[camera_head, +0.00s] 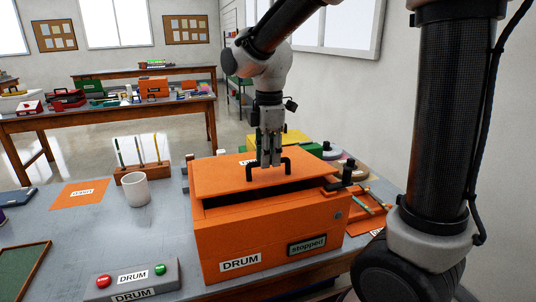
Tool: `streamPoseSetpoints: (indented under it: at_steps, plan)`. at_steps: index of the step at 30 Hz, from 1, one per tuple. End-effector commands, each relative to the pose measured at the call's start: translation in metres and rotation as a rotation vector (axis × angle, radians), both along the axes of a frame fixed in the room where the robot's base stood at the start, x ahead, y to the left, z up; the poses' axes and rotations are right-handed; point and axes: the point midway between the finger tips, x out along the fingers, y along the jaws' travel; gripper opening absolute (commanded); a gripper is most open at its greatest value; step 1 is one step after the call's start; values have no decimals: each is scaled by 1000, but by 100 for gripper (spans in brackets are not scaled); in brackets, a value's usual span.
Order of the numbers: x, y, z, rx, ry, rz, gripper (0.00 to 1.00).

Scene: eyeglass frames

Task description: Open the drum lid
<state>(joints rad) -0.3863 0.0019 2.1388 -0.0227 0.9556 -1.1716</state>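The drum is an orange box (270,240) labelled "DRUM" on its front, with a small "stopped" sign (307,245). Its flat orange lid (225,180) has a black handle (287,166) on top. A dark gap shows under the lid's front edge, so the lid sits apart from the box rim there; its rear edge is hard to see. My gripper (270,160) points down from above with its fingers at the handle's bar. The fingers look closed on it, and they hide the middle of the handle.
A grey button box (137,279) with a red and a green button stands front left. A white mug (136,189), a tool rack (141,172) and an orange "start" mat (79,194) lie left of the drum. Blocks and tools crowd the right and back.

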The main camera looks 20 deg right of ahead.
Motion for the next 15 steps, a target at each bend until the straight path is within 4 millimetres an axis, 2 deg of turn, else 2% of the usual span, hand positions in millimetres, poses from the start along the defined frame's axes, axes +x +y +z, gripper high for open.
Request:
streamPoseSetpoints:
  at_steps: [1,3,15]
  plan:
    - [0,0,0,0,0,0,14]
    - [0,0,0,0,0,0,1]
    - [1,0,1,0,-1,0,0]
